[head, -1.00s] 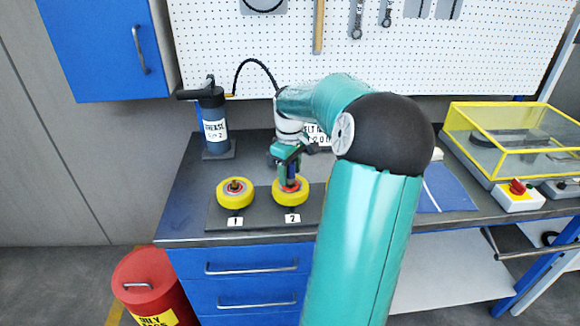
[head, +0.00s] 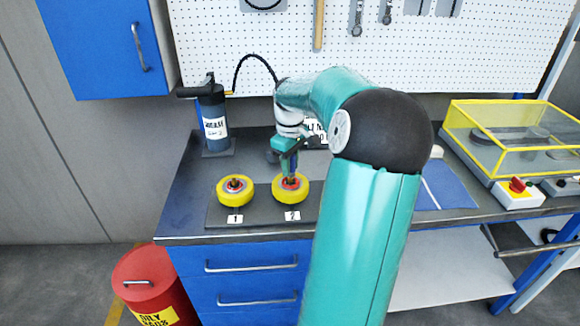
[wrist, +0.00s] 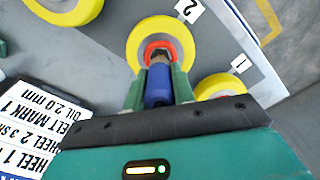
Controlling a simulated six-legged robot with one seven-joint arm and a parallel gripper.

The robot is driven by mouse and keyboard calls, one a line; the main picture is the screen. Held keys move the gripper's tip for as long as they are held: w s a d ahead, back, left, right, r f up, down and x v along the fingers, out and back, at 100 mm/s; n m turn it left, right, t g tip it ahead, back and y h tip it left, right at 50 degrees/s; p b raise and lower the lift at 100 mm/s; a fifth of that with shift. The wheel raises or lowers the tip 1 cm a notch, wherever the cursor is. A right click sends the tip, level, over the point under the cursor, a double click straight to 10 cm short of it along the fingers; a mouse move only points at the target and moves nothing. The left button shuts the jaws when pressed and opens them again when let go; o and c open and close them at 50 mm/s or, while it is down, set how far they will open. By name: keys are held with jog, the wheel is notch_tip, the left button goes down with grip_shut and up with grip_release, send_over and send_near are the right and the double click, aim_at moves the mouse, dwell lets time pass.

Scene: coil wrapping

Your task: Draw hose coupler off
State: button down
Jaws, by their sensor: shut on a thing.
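The hose coupler, a blue cylinder (wrist: 158,86), stands between the fingers of my gripper (wrist: 158,88) in the wrist view. My gripper also shows in the head view (head: 289,163), above the yellow wheel marked 2 (head: 290,194). The gripper is shut on the coupler. The coupler's far end is over the red centre of wheel 2 (wrist: 135,42); I cannot tell whether it still touches the fitting there.
A dark grease pump (head: 213,120) with a black hose (head: 256,62) stands at the back left. A yellow-framed clear box (head: 515,135) and a red-button box (head: 518,194) are at the right. A red bin (head: 150,288) stands on the floor.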

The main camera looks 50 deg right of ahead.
jog(key=shift+r, duration=1.4)
jog(key=shift+s, duration=0.1)
